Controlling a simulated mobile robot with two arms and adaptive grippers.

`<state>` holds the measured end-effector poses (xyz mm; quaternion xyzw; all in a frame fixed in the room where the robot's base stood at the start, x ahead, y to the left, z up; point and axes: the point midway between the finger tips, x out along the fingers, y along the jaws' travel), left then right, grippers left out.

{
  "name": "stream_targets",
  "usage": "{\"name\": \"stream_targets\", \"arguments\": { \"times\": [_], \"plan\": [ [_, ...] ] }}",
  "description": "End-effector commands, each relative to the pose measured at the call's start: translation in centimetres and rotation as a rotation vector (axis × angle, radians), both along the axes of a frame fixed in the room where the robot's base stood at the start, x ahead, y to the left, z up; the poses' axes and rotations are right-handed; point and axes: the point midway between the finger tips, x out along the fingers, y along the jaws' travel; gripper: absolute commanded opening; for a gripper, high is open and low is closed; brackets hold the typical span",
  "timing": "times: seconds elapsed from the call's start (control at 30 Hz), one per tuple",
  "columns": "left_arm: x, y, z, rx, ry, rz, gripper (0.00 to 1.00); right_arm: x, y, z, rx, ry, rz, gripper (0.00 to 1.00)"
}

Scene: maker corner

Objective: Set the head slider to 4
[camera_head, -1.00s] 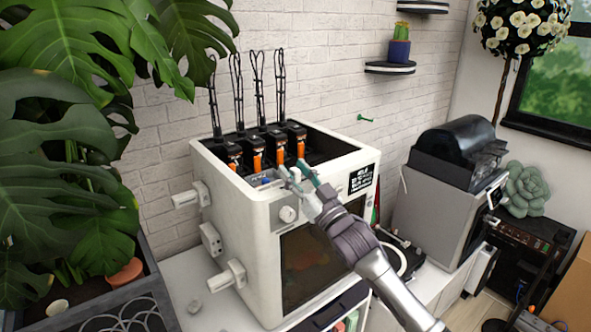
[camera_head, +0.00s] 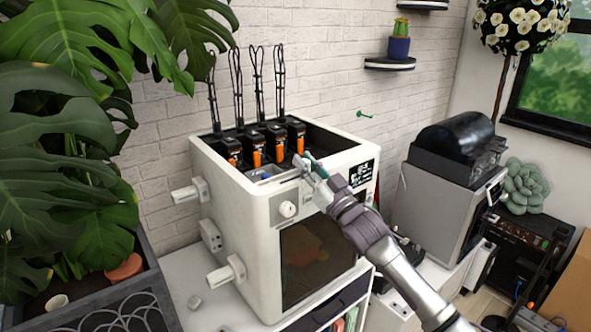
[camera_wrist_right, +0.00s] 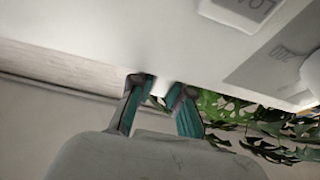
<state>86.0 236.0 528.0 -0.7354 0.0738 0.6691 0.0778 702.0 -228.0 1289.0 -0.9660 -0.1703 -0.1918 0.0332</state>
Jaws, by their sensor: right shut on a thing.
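The white boxy machine (camera_head: 240,205) stands on a white cabinet, with several black-and-orange heads (camera_head: 257,157) in its open top. My right gripper (camera_head: 303,164) is at the machine's top front edge, left of the black label plate (camera_head: 362,174). It is shut on the head slider, which its fingers hide in the head view; the slider's position number cannot be read. In the right wrist view, the teal-padded fingers (camera_wrist_right: 162,92) reach up to the machine's white face (camera_wrist_right: 120,35). My left gripper is not in view.
A round knob (camera_head: 288,209) and a dark window (camera_head: 308,250) are on the machine's front, below my gripper. A large leafy plant (camera_head: 65,150) stands at the left. A grey machine with a black cover (camera_head: 455,140) stands at the right.

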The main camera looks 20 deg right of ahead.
Motion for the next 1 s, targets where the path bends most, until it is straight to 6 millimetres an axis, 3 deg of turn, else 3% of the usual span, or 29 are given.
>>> {"name": "stream_targets", "arguments": {
  "times": [0.03, 0.17, 0.47, 0.5, 0.67, 1.0],
  "plan": [
    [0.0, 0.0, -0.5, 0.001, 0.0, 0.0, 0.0, 0.4, -1.2, -0.1, -0.006, -0.001, -0.004, 0.0],
    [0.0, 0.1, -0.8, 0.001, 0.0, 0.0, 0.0, 1.0, -2.8, 0.0, -0.003, -0.001, -0.002, 0.0],
    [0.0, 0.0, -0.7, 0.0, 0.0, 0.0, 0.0, 1.1, -3.2, 0.1, 0.001, -0.001, -0.003, 0.0],
    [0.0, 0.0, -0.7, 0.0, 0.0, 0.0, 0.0, 1.1, -3.2, 0.1, 0.001, -0.001, -0.003, 0.19],
    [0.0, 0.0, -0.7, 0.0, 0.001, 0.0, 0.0, 1.1, -3.1, 0.1, 0.001, -0.001, -0.003, 0.44],
    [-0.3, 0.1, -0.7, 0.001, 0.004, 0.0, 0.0, 0.8, -3.1, -0.1, -0.001, 0.0, -0.001, 0.44]
  ]
}}
